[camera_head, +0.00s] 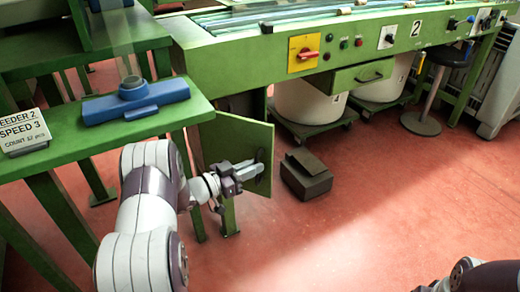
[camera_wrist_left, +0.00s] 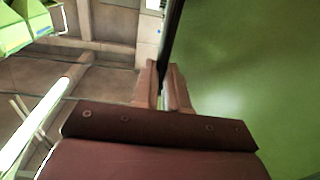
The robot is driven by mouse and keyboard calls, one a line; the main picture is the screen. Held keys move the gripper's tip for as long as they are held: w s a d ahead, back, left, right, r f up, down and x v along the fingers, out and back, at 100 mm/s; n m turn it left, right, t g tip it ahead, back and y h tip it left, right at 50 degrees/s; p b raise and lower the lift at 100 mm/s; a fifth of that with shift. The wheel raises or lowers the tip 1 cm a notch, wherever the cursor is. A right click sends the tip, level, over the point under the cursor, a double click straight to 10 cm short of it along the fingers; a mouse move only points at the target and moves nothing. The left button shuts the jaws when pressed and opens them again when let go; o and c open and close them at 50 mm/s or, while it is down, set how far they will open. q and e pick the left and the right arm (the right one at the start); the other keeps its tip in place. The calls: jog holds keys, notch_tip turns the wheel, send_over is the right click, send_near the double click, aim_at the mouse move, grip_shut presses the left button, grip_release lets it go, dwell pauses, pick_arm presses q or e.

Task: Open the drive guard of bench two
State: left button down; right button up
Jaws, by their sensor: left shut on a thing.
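The drive guard is a green hinged panel (camera_head: 232,135) below the left end of the bench marked 2 (camera_head: 240,62). It appears to stand out at an angle from the bench frame. Its dark handle (camera_head: 261,156) is near the right edge, partly hidden by my left gripper (camera_head: 250,172). The left gripper is shut on this handle. In the left wrist view, the fingers (camera_wrist_left: 162,85) close around a dark bar beside the green panel face (camera_wrist_left: 245,80). Part of my right arm shows at the lower right, with its fingers out of view.
A dark stepped block (camera_head: 306,178) stands on the red floor right of the panel. White drums (camera_head: 310,100) on wheeled bases and a stool (camera_head: 422,122) stand under the bench. A green table with a blue fixture (camera_head: 130,101) is at left. The front floor is clear.

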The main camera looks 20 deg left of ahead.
pick_arm(q)
jog(key=s+a+m+g+h+p, duration=0.1)
jog(key=s+a+p, duration=0.4)
jog(key=s, duration=0.3)
jog(key=shift+s+a+r+h, duration=0.15)
jog(key=shift+r+h, duration=0.1)
jog(key=shift+h, duration=0.05)
jog(key=c, duration=1.5)
grip_release()
jog(key=o, duration=0.3)
jog(key=shift+a, duration=0.1)
jog(key=shift+o, duration=0.2)
jog(key=shift+f, duration=0.15)
